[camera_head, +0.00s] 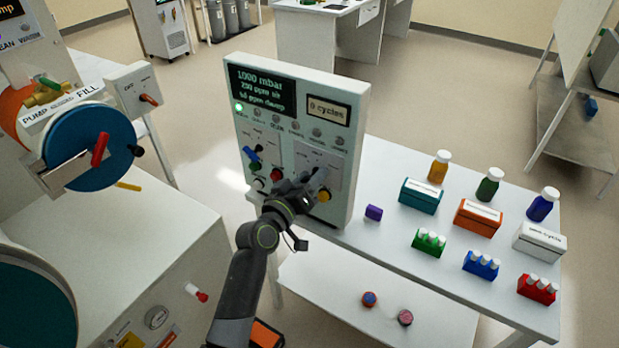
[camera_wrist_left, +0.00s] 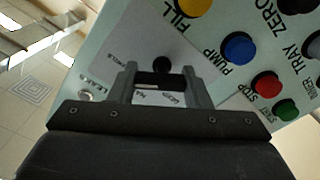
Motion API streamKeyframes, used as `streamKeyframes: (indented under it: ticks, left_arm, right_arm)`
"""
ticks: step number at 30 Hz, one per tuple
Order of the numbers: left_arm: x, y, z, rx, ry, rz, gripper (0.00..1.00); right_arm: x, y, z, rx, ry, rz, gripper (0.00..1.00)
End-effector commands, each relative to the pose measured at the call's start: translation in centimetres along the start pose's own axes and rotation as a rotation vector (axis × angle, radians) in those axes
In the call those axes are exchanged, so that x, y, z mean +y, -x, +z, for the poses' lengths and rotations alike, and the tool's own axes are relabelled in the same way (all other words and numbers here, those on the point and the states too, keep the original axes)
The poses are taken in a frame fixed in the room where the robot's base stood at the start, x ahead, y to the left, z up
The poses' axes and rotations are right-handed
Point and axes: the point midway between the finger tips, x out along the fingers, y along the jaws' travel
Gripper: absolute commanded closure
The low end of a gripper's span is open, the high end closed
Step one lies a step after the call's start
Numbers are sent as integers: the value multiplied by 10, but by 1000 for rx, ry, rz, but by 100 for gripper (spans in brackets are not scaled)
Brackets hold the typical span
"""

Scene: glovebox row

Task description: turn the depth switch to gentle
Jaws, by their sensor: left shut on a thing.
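The depth switch appears as a small dark knob (camera_wrist_left: 162,65) on a pale plate on the panel in the left wrist view. My left gripper (camera_head: 318,184) reaches up to the panel's lower right plate (camera_head: 320,160) and covers the switch in the head view. In the left wrist view the left gripper (camera_wrist_left: 162,78) has its fingers on either side of the knob, shut on it. The labels by the switch are too small to read surely. My right gripper is not in view.
A yellow button (camera_head: 324,195) sits just below my gripper. Bottles, boxes and vial racks stand on the white table (camera_head: 385,240) to the right. A glovebox with a blue round door (camera_head: 88,150) is at the left. Blue (camera_wrist_left: 239,47) and red (camera_wrist_left: 267,84) buttons lie close by.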

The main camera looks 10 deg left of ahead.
Motion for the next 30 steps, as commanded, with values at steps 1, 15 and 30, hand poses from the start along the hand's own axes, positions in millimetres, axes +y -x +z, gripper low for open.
streamKeyframes:
  ticks: [1,15,30]
  left_arm:
    - [0,0,0,-1,9,-1,79]
    - [0,0,-1,-2,292,-1,79]
    - [-2,0,0,-2,587,-1,79]
  right_arm:
    - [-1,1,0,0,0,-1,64]
    - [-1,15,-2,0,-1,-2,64]
    - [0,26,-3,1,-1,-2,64]
